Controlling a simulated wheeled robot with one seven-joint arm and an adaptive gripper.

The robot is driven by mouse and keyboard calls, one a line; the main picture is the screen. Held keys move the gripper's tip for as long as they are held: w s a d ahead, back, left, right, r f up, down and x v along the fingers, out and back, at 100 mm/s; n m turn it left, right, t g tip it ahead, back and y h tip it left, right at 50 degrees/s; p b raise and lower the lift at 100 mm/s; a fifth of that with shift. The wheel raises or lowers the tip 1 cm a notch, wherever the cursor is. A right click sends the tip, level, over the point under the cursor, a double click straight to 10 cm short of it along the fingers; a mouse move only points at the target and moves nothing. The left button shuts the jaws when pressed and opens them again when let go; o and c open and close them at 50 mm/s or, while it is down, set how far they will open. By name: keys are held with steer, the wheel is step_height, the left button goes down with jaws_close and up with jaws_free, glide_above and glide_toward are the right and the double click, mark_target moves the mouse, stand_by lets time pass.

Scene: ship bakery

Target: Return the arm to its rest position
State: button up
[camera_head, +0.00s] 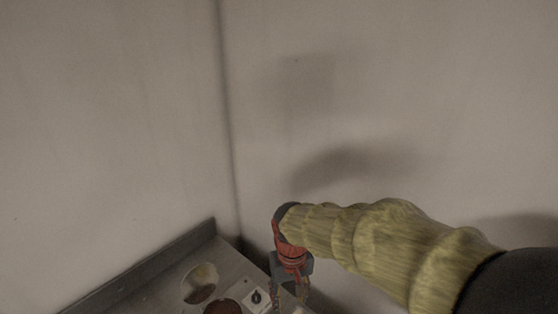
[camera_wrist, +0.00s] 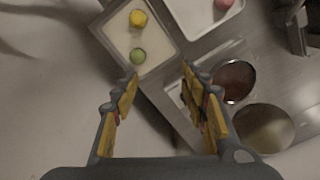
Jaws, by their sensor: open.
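My gripper (camera_wrist: 158,82) is open and empty in the wrist view, with its two yellow-padded fingers apart. It points down over the edge of a grey metal counter (camera_wrist: 165,97). In the head view my gripper (camera_head: 289,290) shows at the bottom, below the red wrist joint, partly cut off by the frame. My arm, in a yellowish sleeve, reaches in from the lower right.
A pale tray (camera_wrist: 112,37) holds a yellow ball (camera_wrist: 138,18) and a green ball (camera_wrist: 138,56). A white tray (camera_wrist: 196,31) holds a pink item (camera_wrist: 223,4). The counter has round wells, one reddish-brown (camera_wrist: 236,82), one pale (camera_wrist: 262,130). Bare walls (camera_head: 120,120) meet behind the counter.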

steer(key=s+d+r+m+t+b, duration=0.1)
steer(key=s+d+r+t+b, duration=0.1)
steer(key=s+d, duration=0.5)
steer(key=s+d+r+m+t+b, duration=0.2)
steer(key=s+d+r+t+b, duration=0.1)
steer(key=s+d, duration=0.4)
steer(key=shift+s+d+r+t+b, duration=0.3)
steer(key=shift+d+r+b, duration=0.6)
steer(key=shift+d+b, duration=0.25)
steer(key=shift+c, duration=0.4)
